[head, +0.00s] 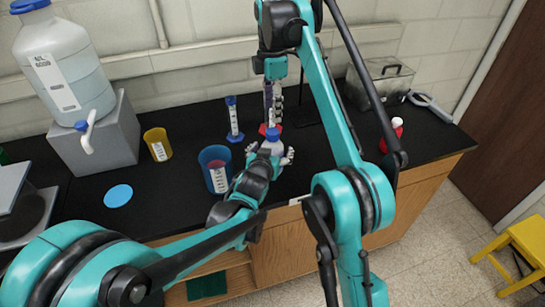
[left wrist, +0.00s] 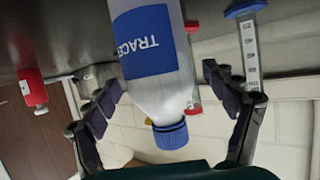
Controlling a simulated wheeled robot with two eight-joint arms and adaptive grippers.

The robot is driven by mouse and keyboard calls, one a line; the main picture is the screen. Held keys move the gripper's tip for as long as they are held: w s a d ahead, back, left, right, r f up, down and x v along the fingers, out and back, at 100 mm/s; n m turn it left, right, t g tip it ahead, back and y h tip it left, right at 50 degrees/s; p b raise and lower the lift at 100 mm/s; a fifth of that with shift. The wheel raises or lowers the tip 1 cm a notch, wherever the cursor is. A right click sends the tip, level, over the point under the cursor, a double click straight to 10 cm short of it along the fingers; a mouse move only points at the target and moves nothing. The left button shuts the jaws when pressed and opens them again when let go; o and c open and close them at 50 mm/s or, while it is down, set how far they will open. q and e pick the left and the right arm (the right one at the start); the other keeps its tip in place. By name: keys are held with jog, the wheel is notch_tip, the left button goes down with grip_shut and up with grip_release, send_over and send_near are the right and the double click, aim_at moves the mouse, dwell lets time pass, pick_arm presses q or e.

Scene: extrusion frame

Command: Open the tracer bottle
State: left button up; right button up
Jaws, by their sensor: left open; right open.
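The tracer bottle (head: 273,147) stands upright on the black bench, white with a blue cap (head: 272,134). In the left wrist view the bottle (left wrist: 172,92) appears upside down, with its blue label reading "TRACE" and its ribbed cap (left wrist: 171,136) on. My left gripper (head: 270,156) is open, with its fingers on either side of the bottle; in the left wrist view gaps show beside it. My right gripper (head: 277,100) is open and hangs behind and above the bottle, pointing down. Its fingertips are partly hidden and hold nothing that I can see.
A blue-based measuring cylinder (head: 234,120) and a blue beaker (head: 214,168) stand left of the bottle. A red-based cylinder (head: 267,127) is close behind it. A yellow beaker (head: 157,143), a large carboy (head: 65,75) and a red bottle (head: 392,135) stand farther off.

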pick_arm(q)
jog(key=shift+w+f, duration=0.15)
jog(key=shift+w, duration=0.15)
